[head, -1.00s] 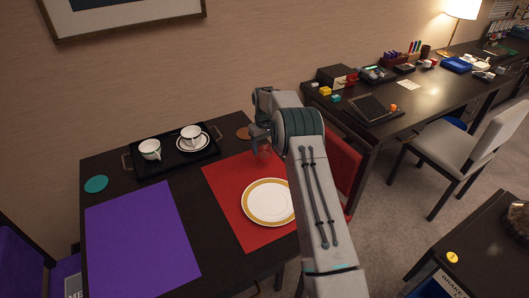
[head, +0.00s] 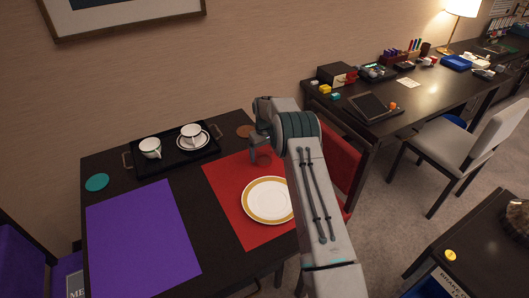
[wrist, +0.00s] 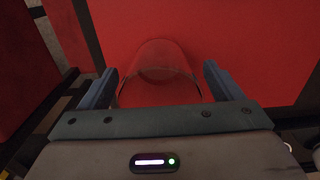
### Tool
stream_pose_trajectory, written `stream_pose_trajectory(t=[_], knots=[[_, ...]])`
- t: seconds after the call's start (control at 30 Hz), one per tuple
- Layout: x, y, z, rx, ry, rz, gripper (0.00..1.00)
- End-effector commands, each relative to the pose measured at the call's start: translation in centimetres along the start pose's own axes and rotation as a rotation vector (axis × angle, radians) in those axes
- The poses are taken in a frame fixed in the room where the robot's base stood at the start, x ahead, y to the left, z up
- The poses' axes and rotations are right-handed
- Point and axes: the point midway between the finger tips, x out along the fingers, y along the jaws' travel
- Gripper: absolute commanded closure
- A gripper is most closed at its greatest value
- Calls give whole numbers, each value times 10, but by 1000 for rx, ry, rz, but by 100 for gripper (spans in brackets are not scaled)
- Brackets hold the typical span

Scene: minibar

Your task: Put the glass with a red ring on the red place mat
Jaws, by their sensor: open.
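The glass (wrist: 163,62) is clear and stands on the red place mat (wrist: 245,40) in the wrist view, between the two fingers of my gripper (wrist: 158,80). The fingers are open, one on each side of it, with a gap visible at each side. Its red ring cannot be told apart from the red behind it. In the head view the glass (head: 263,158) shows small at the back of the red mat (head: 225,187), just below my gripper, behind the plate. My arm hides the mat's right part.
A white plate with a gold band (head: 268,201) lies on the red mat. A black tray (head: 150,170) with two cups stands behind a purple mat (head: 140,240). A teal coaster (head: 96,183) and a brown coaster (head: 244,132) lie on the table. A red chair (head: 343,160) stands at right.

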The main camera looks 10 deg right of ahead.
Motion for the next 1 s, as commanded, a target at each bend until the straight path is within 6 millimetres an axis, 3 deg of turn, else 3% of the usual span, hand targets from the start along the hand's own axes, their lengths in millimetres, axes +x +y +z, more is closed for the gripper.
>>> stream_pose_trajectory(t=[0.17,0.6,0.87,1.0], knots=[[-10,0,-1,0,2,1,14],[-99,0,0,0,3,1,14],[-126,-1,2,1,2,1,14],[-153,-7,13,11,16,9,14]])
